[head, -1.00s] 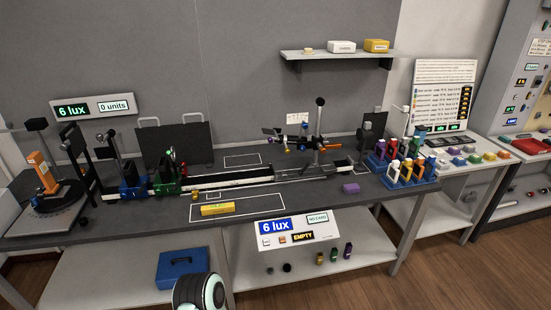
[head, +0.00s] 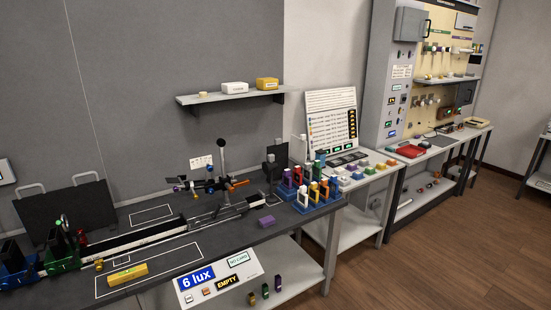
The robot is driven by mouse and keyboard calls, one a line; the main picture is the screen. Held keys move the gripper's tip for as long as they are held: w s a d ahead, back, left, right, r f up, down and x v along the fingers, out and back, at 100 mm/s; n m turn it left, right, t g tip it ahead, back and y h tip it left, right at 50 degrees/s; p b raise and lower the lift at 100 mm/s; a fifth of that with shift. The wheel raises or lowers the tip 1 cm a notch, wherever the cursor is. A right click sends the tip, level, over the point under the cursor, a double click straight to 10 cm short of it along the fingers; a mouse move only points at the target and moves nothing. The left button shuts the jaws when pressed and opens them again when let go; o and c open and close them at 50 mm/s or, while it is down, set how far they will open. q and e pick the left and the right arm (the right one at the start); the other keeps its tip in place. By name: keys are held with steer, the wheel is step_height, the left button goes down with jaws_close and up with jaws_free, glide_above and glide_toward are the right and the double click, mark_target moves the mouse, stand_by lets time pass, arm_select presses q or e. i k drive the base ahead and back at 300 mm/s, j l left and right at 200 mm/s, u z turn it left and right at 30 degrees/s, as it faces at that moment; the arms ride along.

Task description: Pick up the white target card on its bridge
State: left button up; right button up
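I cannot pick out the white target card on its bridge with certainty. A small white sheet (head: 201,162) with dark marks shows at the wall behind the bench. In front of it a dark post (head: 222,160) stands with a crossing arm that carries small coloured parts. A blue rack (head: 318,208) at the bench's right end holds several coloured upright frames. Neither of my grippers is in the head view.
A rail (head: 130,236) runs along the dark bench. A yellow block (head: 128,273) and a purple block (head: 266,221) lie in front of it. Wooden floor (head: 425,235) is open at right.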

mark_target(298, 146)
steer(key=i+l+u, duration=0.15)
steer(key=u, duration=0.2)
steer(key=i+l+u, duration=0.15)
steer(key=u, duration=0.2)
steer(key=l+u, duration=0.4)
steer(key=i+l+u, duration=0.15)
steer(key=l, duration=0.15)
steer(key=l+u, duration=0.1)
steer(key=l, duration=0.2)
steer(key=i+l+u, duration=0.15)
steer(key=l, duration=0.75)
steer(key=i+l+u, duration=0.1)
steer(key=l, duration=0.4)
